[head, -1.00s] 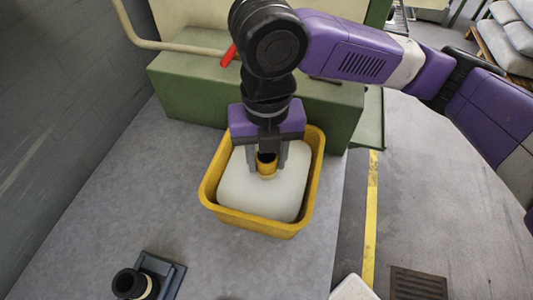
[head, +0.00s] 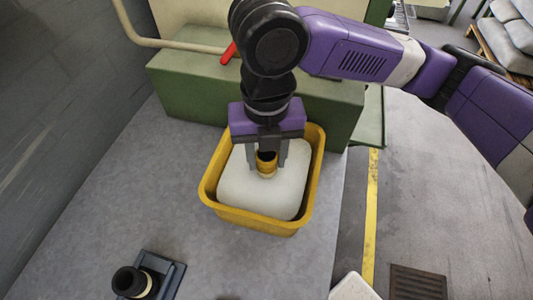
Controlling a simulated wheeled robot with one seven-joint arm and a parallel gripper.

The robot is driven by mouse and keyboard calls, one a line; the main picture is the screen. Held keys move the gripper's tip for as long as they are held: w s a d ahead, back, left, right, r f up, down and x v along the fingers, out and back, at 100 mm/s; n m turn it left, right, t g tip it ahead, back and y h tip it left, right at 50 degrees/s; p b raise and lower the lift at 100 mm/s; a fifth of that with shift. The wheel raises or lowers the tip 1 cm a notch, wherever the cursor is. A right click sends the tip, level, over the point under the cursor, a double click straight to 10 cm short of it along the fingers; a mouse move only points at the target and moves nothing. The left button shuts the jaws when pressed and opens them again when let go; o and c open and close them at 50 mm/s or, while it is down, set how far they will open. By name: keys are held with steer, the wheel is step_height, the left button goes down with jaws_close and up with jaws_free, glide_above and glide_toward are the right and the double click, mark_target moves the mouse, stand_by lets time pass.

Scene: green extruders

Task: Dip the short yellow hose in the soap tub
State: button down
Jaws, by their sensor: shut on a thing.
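The soap tub (head: 210,198) is a yellow open tub with a whitish filling, on the grey surface near the middle of the view. My gripper (head: 267,163) points down over the tub and is shut on the short yellow hose (head: 267,168). The hose is upright, with its dark open end up. Its lower end shows a pale band at the white soap surface (head: 255,198). I cannot tell how deep the lower end sits in the soap.
A black round fitting on a dark block (head: 150,279) stands at the front left. A green machine base (head: 200,95) is close behind the tub, with a beige pipe (head: 150,42) above. The grey surface left of the tub is clear. A wall (head: 55,110) bounds the left.

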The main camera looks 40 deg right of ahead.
steer(key=shift+r, duration=0.1)
step_height(320, 180, up, 12)
steer(key=p, duration=1)
